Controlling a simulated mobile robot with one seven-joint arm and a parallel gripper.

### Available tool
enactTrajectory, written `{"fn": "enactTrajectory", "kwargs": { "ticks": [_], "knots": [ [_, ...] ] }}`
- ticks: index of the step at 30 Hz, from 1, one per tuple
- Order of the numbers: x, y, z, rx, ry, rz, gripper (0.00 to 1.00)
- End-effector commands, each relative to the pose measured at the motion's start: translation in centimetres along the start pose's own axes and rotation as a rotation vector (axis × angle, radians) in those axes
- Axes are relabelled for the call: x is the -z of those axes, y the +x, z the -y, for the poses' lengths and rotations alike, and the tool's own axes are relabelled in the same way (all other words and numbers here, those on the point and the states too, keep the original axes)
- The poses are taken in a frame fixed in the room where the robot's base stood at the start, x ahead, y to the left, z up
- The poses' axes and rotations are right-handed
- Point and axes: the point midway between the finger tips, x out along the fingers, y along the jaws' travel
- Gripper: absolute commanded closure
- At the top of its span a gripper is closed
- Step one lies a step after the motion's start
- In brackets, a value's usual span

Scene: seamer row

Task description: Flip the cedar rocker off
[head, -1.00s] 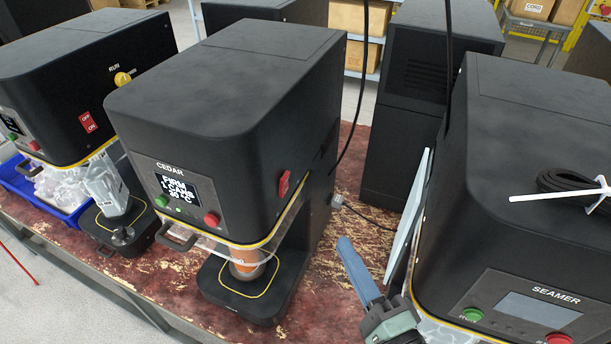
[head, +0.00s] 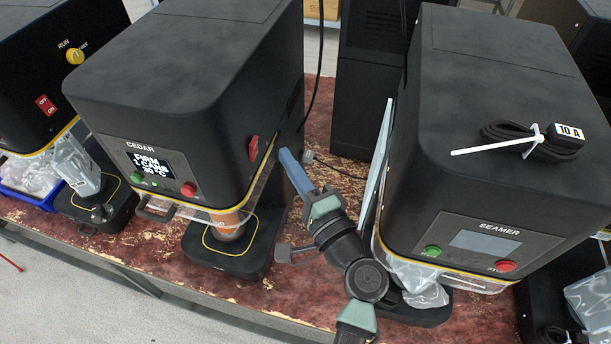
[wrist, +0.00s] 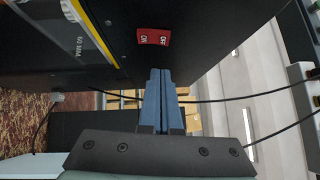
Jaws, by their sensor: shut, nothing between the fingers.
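The CEDAR machine (head: 190,60) is a black box with a lit display (head: 152,165) and a green light on its front. Its red rocker (head: 253,148) is on the right side wall. In the wrist view the rocker (wrist: 153,37) shows ON at its left end and OFF at its right end; I cannot tell which end is pressed in. My gripper (head: 284,153) is shut and empty, its blue fingers beside that wall, just right of the rocker. In the wrist view the fingertips (wrist: 160,72) are below the rocker, with a gap in the picture; contact is not visible.
The SEAMER machine (head: 500,90) stands close on the right, with a pale upright panel (head: 376,165) at its side. My arm is in the gap between the machines. Another machine (head: 45,70) with its own red rocker (head: 46,104) stands left. A black cable (head: 316,85) hangs behind CEDAR.

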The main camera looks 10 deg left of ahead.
Motion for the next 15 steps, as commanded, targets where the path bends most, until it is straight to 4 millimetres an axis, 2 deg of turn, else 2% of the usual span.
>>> {"fn": "enactTrajectory", "kwargs": {
  "ticks": [3, 6, 15],
  "knots": [
    [-1.6, 1.4, 0.4, -0.002, 0.002, 0.004, 1.00],
    [-2.3, 2.1, 0.2, -0.001, 0.002, 0.002, 1.00],
    [-2.8, 2.7, -0.1, 0.000, 0.000, 0.000, 1.00]
  ]
}}
